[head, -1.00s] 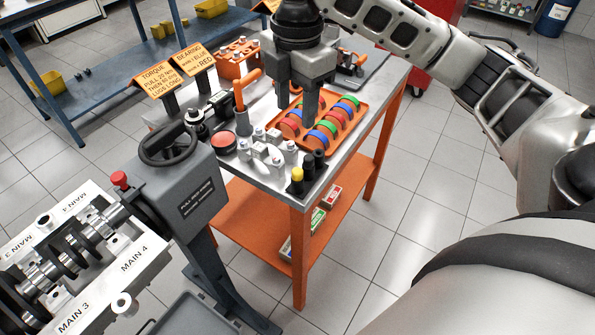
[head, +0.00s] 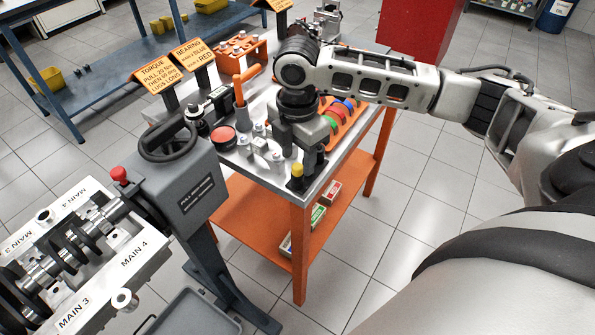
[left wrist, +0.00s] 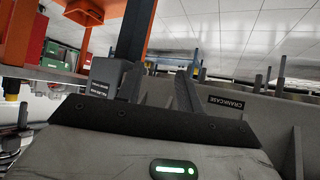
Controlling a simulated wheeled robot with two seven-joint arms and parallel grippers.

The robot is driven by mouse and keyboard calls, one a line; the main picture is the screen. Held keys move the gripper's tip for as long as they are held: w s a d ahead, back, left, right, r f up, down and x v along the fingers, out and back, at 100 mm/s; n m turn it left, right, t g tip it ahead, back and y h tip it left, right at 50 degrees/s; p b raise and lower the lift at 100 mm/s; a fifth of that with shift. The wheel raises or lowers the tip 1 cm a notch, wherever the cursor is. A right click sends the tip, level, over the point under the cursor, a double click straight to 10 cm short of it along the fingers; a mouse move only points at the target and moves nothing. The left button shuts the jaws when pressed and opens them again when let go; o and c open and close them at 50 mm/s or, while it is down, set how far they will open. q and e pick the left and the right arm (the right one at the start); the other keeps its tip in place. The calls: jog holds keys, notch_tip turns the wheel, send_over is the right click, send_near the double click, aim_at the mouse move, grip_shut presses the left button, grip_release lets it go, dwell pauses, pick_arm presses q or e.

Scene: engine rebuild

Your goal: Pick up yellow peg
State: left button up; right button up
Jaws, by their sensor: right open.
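The yellow peg (head: 297,170) stands upright in a black holder at the near corner of the steel-topped cart (head: 312,186), in the head view. Black pegs beside it are partly hidden by my right gripper. My right gripper (head: 300,160) points down just behind the yellow peg, with its fingers apart and nothing seen between them. I cannot tell whether a finger touches the peg. My left gripper (left wrist: 158,88) shows only in the left wrist view, with its two dark fingers apart and empty.
A tray of colored rings (head: 345,112) lies behind the right gripper, partly covered by my arm. A red button (head: 223,136) and metal fittings (head: 259,145) stand left of it. The grey press (head: 187,185) and engine block (head: 128,262) are at the left.

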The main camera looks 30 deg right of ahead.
notch_tip(320, 180, down, 2)
jog(key=shift+f, duration=0.1)
grip_shut()
